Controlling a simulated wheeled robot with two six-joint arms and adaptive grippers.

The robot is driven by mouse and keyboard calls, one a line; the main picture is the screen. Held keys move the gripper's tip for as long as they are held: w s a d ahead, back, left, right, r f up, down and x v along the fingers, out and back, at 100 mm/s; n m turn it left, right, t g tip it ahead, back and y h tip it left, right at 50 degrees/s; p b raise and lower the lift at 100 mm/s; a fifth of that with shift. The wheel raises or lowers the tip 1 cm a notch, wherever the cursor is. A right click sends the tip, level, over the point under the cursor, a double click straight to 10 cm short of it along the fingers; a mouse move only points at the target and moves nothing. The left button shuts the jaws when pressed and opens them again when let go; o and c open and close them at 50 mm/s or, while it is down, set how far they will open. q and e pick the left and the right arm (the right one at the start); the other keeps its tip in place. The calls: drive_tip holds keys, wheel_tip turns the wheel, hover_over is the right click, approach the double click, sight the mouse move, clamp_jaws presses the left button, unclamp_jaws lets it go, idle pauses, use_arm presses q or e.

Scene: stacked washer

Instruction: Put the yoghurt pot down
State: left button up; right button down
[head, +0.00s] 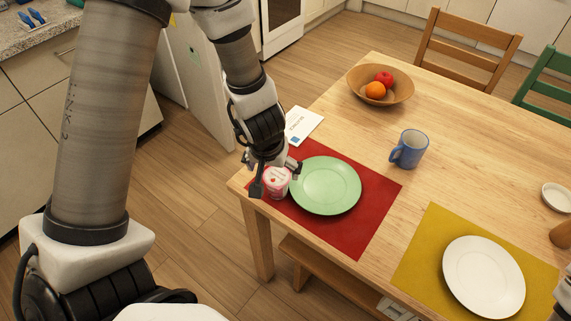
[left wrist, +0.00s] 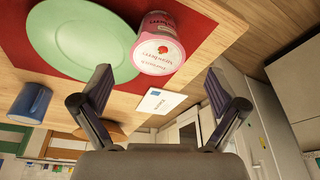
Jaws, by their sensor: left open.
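The yoghurt pot (head: 277,184) is pink and white with a red fruit print. It stands on the red placemat (head: 368,208) at the table's left corner, close against the left edge of the green plate (head: 326,186). My left gripper (head: 276,176) is open, with its fingers apart around the pot's near side. In the left wrist view the pot (left wrist: 158,46) lies just beyond the spread fingertips (left wrist: 159,72), and no finger visibly touches it. The wrist view appears upside down.
A white card (head: 301,125) lies behind the red mat. A blue mug (head: 409,149) and a wooden fruit bowl (head: 359,88) stand farther back. A white plate (head: 484,277) lies on a yellow mat (head: 424,262) to the right. Bare table lies between mug and mats.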

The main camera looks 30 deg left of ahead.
sight(276, 178)
use_arm(q)
drive_tip(key=shift+s+r+b, duration=0.15)
drive_tip(key=shift+r+b, duration=0.15)
drive_tip(key=shift+r, duration=0.05)
drive_tip(key=b+x, duration=0.2)
drive_tip(key=x, duration=0.1)
drive_tip(key=b+x, duration=0.3)
drive_tip(key=x, duration=0.1)
drive_tip(key=shift+d+f, duration=0.1)
drive_tip(key=shift+d, duration=0.1)
drive_tip(key=shift+f, duration=0.2)
drive_tip(key=shift+r, duration=0.15)
drive_tip(key=c, duration=1.5)
